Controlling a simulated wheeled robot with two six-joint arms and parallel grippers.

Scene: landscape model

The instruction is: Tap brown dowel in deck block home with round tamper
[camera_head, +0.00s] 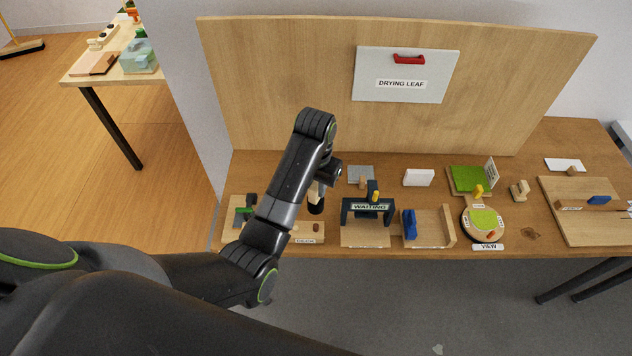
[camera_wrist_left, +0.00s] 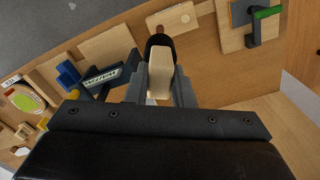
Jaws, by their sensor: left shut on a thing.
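The round tamper has a pale wooden handle (camera_wrist_left: 160,75) and a dark round head (camera_wrist_left: 159,42). My left gripper (camera_wrist_left: 160,90) is shut on the handle, and the dark head points away from the jaws. In the head view the tamper head (camera_head: 316,207) hangs above the bench, with my left gripper (camera_head: 320,186) just above it. The brown dowel (camera_head: 316,227) stands in the pale deck block (camera_head: 290,232) just below the tamper head in the picture, with a visible gap. In the wrist view the deck block (camera_wrist_left: 178,17) is partly hidden behind the tamper. My right gripper is not in view.
A dark frame labelled WAITING (camera_head: 372,207) stands right of the deck block. A board with a green-and-dark fixture (camera_head: 243,213) lies to the left. A wooden tray with a blue piece (camera_head: 430,232) and a round VIEW stand (camera_head: 484,222) are further right. A tall wooden panel (camera_head: 270,85) closes the back.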

